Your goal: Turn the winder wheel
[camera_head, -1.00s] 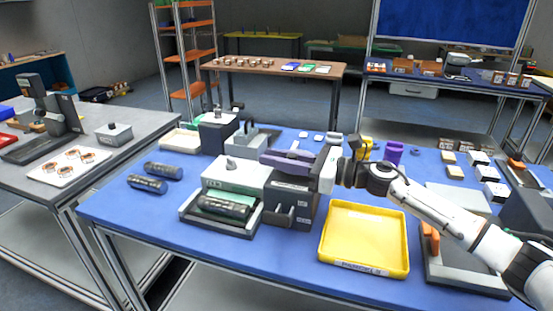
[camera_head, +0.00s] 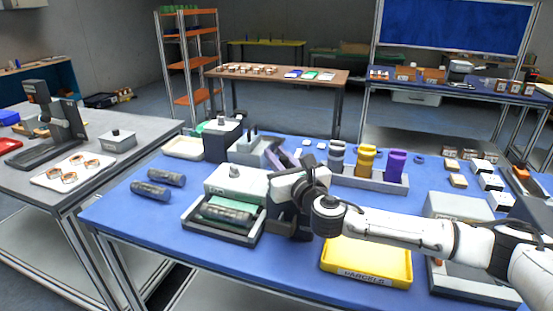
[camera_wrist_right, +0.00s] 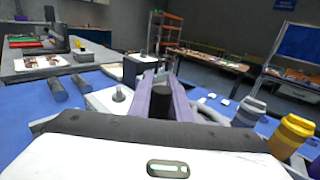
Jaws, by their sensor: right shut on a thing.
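My right gripper (camera_head: 284,157) reaches in from the right over the blue bench, above a dark machine body (camera_head: 284,222) that I take to be the winder. Its two purple-grey fingers also show in the right wrist view (camera_wrist_right: 163,97), close together around a small dark part, apparently the winder wheel's handle. The wheel itself is hidden by the gripper and wrist, so its angle cannot be told. My left gripper is not in view.
Left of the winder is a pale box (camera_head: 236,181) with a dark roll (camera_head: 227,214) in its tray. A yellow tray (camera_head: 367,262) lies under my right forearm. Grey, yellow (camera_head: 366,160) and purple (camera_head: 397,165) holders stand behind.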

